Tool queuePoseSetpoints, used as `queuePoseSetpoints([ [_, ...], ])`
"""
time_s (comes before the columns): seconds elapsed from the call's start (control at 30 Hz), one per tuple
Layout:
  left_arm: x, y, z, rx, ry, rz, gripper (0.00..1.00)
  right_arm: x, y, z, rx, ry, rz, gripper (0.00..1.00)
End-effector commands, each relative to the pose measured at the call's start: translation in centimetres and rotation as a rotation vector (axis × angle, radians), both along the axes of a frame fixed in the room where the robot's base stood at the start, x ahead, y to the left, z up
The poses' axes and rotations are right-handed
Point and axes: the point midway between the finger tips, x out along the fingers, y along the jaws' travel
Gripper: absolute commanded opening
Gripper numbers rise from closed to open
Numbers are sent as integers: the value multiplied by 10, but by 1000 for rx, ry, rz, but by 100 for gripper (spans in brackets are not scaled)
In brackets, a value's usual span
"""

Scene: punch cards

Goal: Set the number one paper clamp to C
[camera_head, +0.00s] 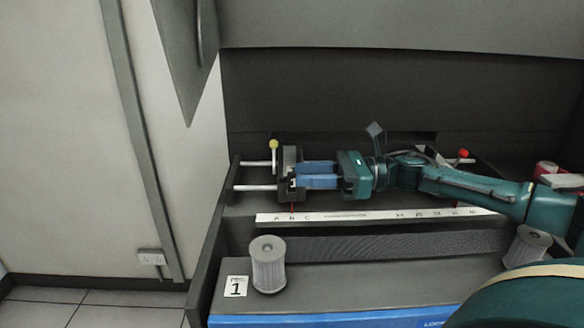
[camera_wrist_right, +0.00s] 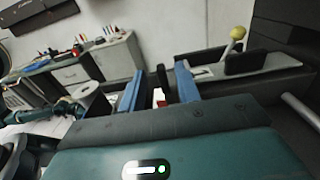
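The paper clamp (camera_head: 287,187) is a dark block on two silver rails at the left end of the machine, above the card labelled 1 (camera_head: 236,286). Its yellow-knobbed lever (camera_head: 273,144) stands up; the knob also shows in the wrist view (camera_wrist_right: 238,33). Its thin red pointer (camera_head: 292,208) meets the white scale strip (camera_head: 345,216) at about B, left of C. My right gripper (camera_head: 299,175) reaches the clamp's right side. In the wrist view its blue fingers (camera_wrist_right: 158,88) are apart, with a small dark part between them; contact is unclear. My left gripper is not seen.
A second clamp with a red knob (camera_head: 463,154) sits at the right, partly behind my arm. Two grey ribbed rollers stand in front, one at the left (camera_head: 268,265) and one at the right (camera_head: 528,246). A dark side wall (camera_head: 212,250) bounds the left.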

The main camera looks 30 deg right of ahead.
Motion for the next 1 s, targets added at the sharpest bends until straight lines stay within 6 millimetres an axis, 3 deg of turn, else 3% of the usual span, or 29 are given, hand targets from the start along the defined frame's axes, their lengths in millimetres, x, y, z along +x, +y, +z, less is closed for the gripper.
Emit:
queuePoseSetpoints([
  [0.23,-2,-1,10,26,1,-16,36,16,26,3,3,-2,1,33],
  [0.6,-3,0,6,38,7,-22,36,18,31,0,-1,-1,1,33],
  [1.0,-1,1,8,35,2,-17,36,18,30,1,-1,-1,1,0],
])
